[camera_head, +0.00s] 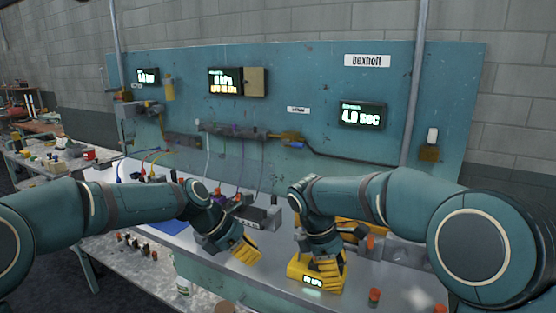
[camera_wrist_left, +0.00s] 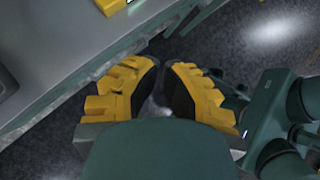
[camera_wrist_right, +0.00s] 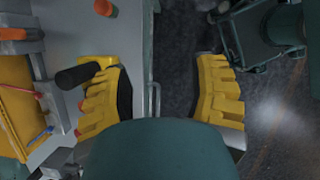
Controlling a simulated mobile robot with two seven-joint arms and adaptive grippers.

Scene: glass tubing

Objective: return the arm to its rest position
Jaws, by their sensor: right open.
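My left gripper (camera_head: 245,250) hangs at the front edge of the workbench in the head view. In the left wrist view (camera_wrist_left: 165,68) its yellow fingers lie close together with a narrow gap and nothing seen between them; whether they are fully shut is unclear. My right gripper (camera_head: 328,266) points down, in front of or over a yellow meter (camera_head: 299,273) with a small lit display. In the right wrist view (camera_wrist_right: 162,62) its fingers are wide apart, with nothing held between them. Any contact with the meter cannot be told.
A teal panel (camera_head: 330,95) with displays and glass tubing stands behind the bench. A black-handled part (camera_wrist_right: 76,75) lies beside one right finger in the right wrist view. Orange-capped items (camera_head: 374,296) stand at the bench's front right. Dark floor is open in front of the bench.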

